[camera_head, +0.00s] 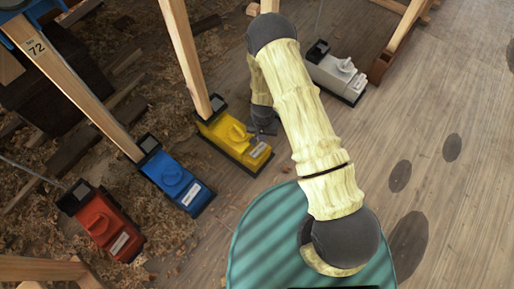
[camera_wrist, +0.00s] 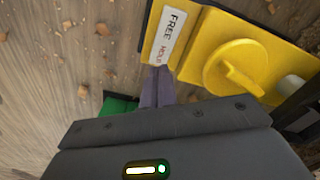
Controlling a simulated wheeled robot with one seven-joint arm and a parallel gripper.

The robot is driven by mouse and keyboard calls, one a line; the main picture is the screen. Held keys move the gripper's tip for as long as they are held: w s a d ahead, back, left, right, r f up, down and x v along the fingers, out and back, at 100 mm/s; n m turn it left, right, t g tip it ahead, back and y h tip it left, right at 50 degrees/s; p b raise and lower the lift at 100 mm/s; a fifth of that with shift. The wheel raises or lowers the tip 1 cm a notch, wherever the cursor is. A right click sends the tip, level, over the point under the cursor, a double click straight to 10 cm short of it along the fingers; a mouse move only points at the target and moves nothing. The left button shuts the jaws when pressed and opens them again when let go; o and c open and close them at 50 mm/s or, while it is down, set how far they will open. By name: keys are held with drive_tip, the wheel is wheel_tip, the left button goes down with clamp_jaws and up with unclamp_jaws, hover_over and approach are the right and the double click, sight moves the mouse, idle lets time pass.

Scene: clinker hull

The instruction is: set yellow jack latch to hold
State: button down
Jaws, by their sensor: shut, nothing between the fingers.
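The yellow jack (camera_head: 235,138) stands on the floor near the middle of the head view, at the foot of a wooden prop. In the wrist view the yellow jack (camera_wrist: 222,35) fills the upper right. Its round latch knob (camera_wrist: 235,68) has a raised bar lying diagonally; which word it points to is unclear. A white label (camera_wrist: 168,32) reads FREE, with a second, less clear word, apparently HOLD, nearer my fingers. My gripper (camera_wrist: 157,75) is shut and empty, its tips by the label's lower end; contact cannot be told. In the head view my gripper (camera_head: 266,127) is beside the jack, partly hidden by my arm.
A blue jack (camera_head: 176,182) and a red jack (camera_head: 103,222) stand to the left, a grey-white jack (camera_head: 338,75) to the right. Wooden props (camera_head: 185,50) rise from them. Wood shavings (camera_head: 160,90) litter the left floor.

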drive_tip(key=shift+r+p, duration=1.05)
drive_tip(key=shift+r, duration=0.35)
wheel_tip(320, 180, up, 13)
drive_tip(key=p, duration=0.3)
hover_over(262, 146)
drive_tip(key=w+d, duration=0.1)
drive_tip(key=d, duration=0.1)
drive_tip(key=s+d+r+t+p, duration=0.1)
drive_tip(key=d+r, duration=0.1)
drive_tip(key=r, duration=0.5)
drive_tip(key=s+d+r+p, duration=0.1)
drive_tip(key=d+r+p, duration=0.1)
drive_tip(key=r, duration=0.5)
drive_tip(key=s+d+r+n+t+p, duration=0.1)
drive_tip(key=s+d+r+p, duration=0.25)
drive_tip(key=s+r, duration=0.45)
drive_tip(key=s+d+r+n+t+p, duration=0.15)
drive_tip(key=s+d+r, duration=0.25)
drive_tip(key=r, duration=0.8)
wheel_tip(262, 146, up, 38)
drive_tip(key=p, duration=3.8)
drive_tip(key=shift+w+f+m+g, duration=0.15)
drive_tip(key=shift+w+m+g, duration=0.15)
drive_tip(key=shift+m+g, duration=0.15)
